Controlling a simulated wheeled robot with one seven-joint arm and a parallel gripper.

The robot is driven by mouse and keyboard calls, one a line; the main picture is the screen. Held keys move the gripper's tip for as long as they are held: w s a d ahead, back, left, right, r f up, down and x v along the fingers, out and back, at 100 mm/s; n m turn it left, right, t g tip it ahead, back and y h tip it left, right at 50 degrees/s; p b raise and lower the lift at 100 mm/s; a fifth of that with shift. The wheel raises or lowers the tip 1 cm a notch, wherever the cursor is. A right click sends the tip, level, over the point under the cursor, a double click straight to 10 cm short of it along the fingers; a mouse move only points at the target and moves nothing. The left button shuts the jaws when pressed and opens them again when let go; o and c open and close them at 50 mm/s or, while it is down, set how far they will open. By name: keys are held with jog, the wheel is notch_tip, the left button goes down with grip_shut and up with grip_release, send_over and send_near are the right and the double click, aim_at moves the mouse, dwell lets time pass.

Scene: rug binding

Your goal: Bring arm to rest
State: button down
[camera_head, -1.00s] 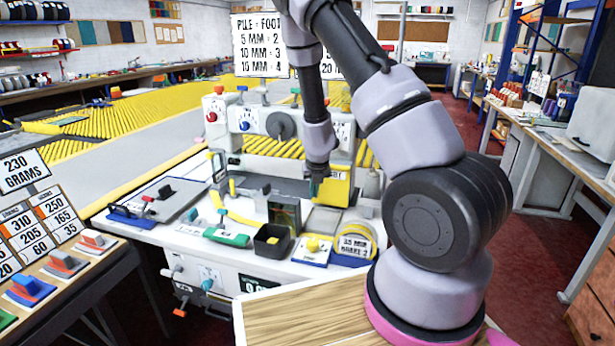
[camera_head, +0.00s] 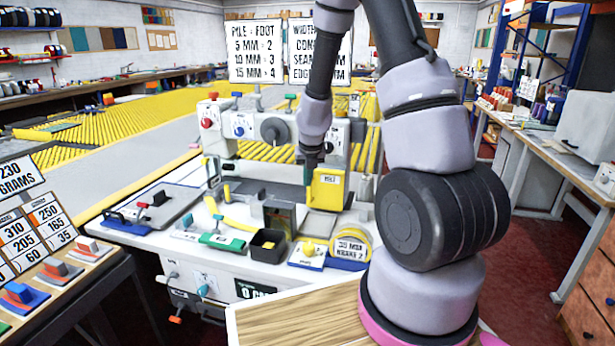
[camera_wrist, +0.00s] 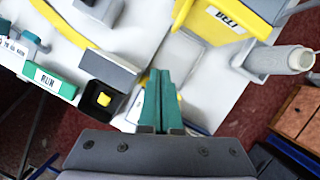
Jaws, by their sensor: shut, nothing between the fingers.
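My gripper (camera_head: 310,172) hangs over the white machine table in the head view, beside a yellow block (camera_head: 326,190) marked with a label. In the wrist view the green fingers of my gripper (camera_wrist: 160,82) are together with nothing between them. Below them are the white table top and a grey plate (camera_wrist: 180,65). My arm rises from its pink-ringed base, bends at the top of the picture and comes down to the gripper. Whether the gripper touches the yellow block cannot be told from the head view; in the wrist view they are apart.
A black open box (camera_head: 267,246) with a yellow piece inside, a green block (camera_head: 222,241) and a yellow tape roll (camera_head: 350,245) lie near the table's front. The sewing machine (camera_head: 262,130) stands behind. A spool (camera_wrist: 290,60) is at the right in the wrist view.

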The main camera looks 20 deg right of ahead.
jog(key=shift+v, duration=0.8)
